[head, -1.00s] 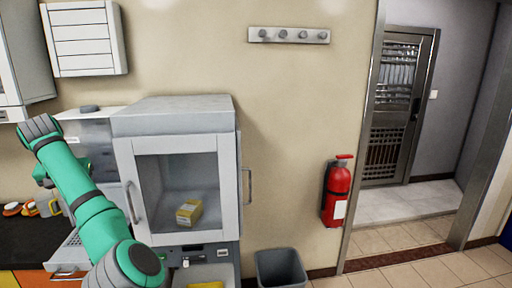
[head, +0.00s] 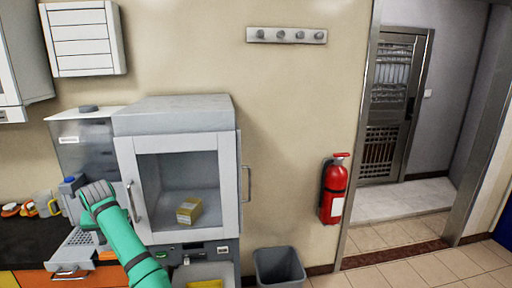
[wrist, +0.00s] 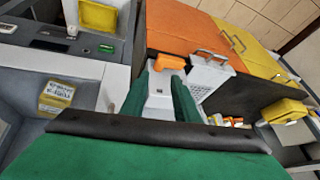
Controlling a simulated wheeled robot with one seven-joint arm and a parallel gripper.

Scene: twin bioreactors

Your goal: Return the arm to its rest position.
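My green arm (head: 128,250) rises from the bottom of the head view, bent at its grey joint in front of the left-hand bench machine. My gripper is mostly hidden behind the arm there. In the wrist view two green fingers of my gripper (wrist: 163,88) point away from the camera with a gap between them. A pale surface shows in the gap, and I see nothing clearly held. An orange piece (wrist: 165,62) shows just beyond the fingertips; whether it touches them I cannot tell.
A glass-fronted cabinet (head: 142,180) with a yellow box (head: 189,210) inside stands close right of the arm. A machine with a perforated tray (head: 76,240) and a blue-capped bottle (head: 70,184) is at left.

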